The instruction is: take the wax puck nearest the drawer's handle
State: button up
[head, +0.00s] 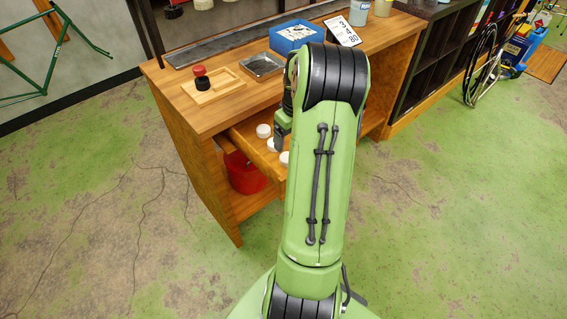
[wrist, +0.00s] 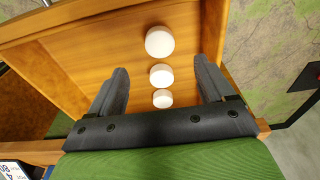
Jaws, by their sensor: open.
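Three white wax pucks lie in a row in the open wooden drawer (wrist: 92,48). In the wrist view they are a large-looking puck (wrist: 159,41), a middle puck (wrist: 161,75) and a smaller-looking puck (wrist: 163,98) closest to my gripper's body. The head view shows the pucks (head: 263,131), (head: 272,145) and (head: 284,158), the last partly behind my arm. My gripper (wrist: 162,68) is open and empty, its fingers on either side of the row in the wrist view. In the head view my gripper (head: 281,132) hangs over the drawer.
The drawer juts from a wooden workbench (head: 225,112). On the bench are a red-and-black knob on a wooden block (head: 201,78), a metal tray (head: 262,66) and a blue box (head: 294,36). A red bucket (head: 245,175) stands below. Green floor is clear at left.

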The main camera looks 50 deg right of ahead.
jog(key=f+b, duration=0.1)
jog(key=f, duration=0.5)
jog(key=w+f+b, duration=0.1)
jog(key=f, duration=0.2)
jog(key=shift+w+d+f+b, duration=0.1)
jog(key=shift+d+f+b, duration=0.1)
jog(key=shift+b, duration=0.1)
jog(key=shift+r, duration=0.1)
jog(key=shift+c, duration=0.8)
jog(key=c, duration=1)
